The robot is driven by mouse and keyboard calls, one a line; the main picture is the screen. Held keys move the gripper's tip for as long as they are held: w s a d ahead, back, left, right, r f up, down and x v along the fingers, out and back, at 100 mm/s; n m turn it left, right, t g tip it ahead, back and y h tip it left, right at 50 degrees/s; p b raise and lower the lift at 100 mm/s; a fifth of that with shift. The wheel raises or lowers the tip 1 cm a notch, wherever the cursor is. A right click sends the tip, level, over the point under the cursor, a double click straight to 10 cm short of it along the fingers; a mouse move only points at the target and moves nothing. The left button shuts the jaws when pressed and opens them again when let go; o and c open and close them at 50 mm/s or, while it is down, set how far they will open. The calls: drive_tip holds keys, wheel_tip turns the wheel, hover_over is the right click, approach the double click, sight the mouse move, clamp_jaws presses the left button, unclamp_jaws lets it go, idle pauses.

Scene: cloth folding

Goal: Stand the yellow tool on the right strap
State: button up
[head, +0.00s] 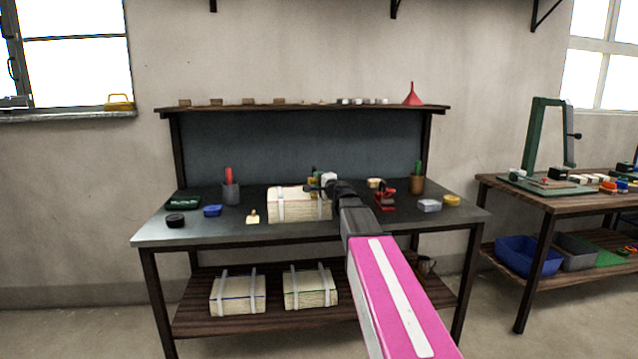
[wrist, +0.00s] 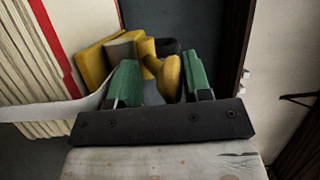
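A cloth bundle (head: 300,208) with two white straps lies on the bench. Its right strap (head: 322,208) runs over the front and also shows in the wrist view (wrist: 55,111). The yellow tool (wrist: 92,66) stands at the bundle's top beside the strap in the turned wrist view. It has a grey part and a rounded yellow knob. Whether its base rests fully on the strap is hidden. My gripper (wrist: 161,82) has its green fingers apart around the knob, with a gap beside the left finger. In the head view my gripper (head: 318,184) is small, over the bundle's right end.
A red stamp-like item (head: 385,200) stands right of the bundle. A shelf (head: 300,107) runs above. The bench front is mostly clear.

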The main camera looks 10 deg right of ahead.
drive_tip(key=shift+s+f, duration=0.1)
drive_tip(key=v, duration=1.2)
drive_tip(key=s+a+f+n+g, duration=0.3)
drive_tip(key=f, duration=0.4)
drive_tip(key=s+a+f+n+g, duration=0.2)
drive_tip(key=s+f+g, duration=0.1)
drive_tip(key=f, duration=0.4)
drive_tip(key=s+a+f+n+g, duration=0.3)
drive_tip(key=f, duration=0.4)
drive_tip(key=s+d+f+n+g+h, duration=0.1)
drive_tip(key=s+f+n+g+h, duration=0.1)
drive_tip(key=s+f, duration=0.6)
drive_tip(key=s+d+f+n+g+h, duration=0.2)
drive_tip(key=s+f+n+g+h, duration=0.1)
drive_tip(key=s+f+g, duration=0.3)
wheel_tip(320, 180, down, 3)
drive_tip(key=s+h, duration=0.1)
drive_tip(key=s, duration=0.1)
drive_tip(key=shift+s+d+f+h, duration=0.25)
drive_tip(key=shift+s+d+h, duration=0.05)
drive_tip(key=shift+s+d, duration=0.1)
